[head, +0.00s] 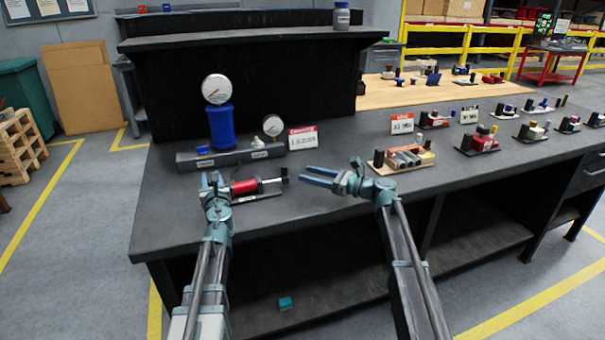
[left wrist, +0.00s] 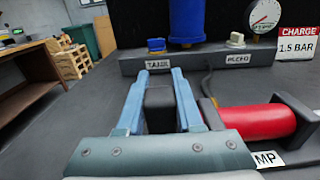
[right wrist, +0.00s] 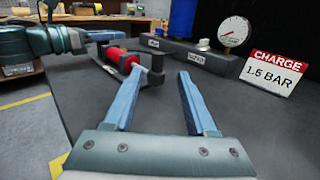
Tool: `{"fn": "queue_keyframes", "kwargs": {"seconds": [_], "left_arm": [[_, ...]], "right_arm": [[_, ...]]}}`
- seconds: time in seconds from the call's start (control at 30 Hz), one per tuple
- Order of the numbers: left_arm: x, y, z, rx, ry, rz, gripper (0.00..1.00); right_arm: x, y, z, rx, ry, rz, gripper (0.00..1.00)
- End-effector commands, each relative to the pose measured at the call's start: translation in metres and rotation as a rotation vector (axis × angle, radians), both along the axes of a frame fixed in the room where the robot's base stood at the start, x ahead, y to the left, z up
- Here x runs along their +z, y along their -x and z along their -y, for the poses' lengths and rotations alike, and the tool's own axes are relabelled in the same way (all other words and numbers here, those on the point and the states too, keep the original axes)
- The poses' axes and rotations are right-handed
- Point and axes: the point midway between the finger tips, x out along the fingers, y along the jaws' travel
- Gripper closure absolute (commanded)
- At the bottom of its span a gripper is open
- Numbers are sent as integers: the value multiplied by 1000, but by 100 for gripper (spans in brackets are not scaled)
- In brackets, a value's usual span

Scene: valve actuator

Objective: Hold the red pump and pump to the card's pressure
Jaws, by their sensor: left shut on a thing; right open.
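The red pump (head: 244,187) lies on the bench, also visible in the left wrist view (left wrist: 252,122) and right wrist view (right wrist: 117,56). My left gripper (head: 212,180) is shut on the black block (left wrist: 160,105) at the pump's left end. The pump's black handle (head: 285,175) is at its right end on a metal rod. My right gripper (head: 318,176) is open and empty, to the right of the handle and apart from it. The charge card (left wrist: 297,44) reads 1.5 BAR. A small dial gauge (right wrist: 233,31) stands left of the card; its reading is too small to tell.
Behind the pump is a grey manifold (head: 230,158) with a blue cylinder (head: 221,127) and a larger gauge (head: 216,89). A tray of parts (head: 403,158) lies right of my right gripper. Several more part sets stand further right.

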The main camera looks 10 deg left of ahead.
Motion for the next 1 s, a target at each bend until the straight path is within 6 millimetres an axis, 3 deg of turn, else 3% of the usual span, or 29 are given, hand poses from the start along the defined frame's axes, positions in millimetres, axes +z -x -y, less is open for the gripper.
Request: {"fn": "queue_keyframes", "kwargs": {"seconds": [0.47, 0.73, 1.0], "left_arm": [[0, 0, 0, -1, 0, 0, 100], [0, 0, 0, -1, 0, 0, 100], [0, 0, 0, -1, 0, 0, 100]], "right_arm": [[0, 0, -4, -36, -1, 0, 43], [1, -11, -25, -347, -6, -1, 43], [1, -11, -15, -739, -10, -8, 43]]}}
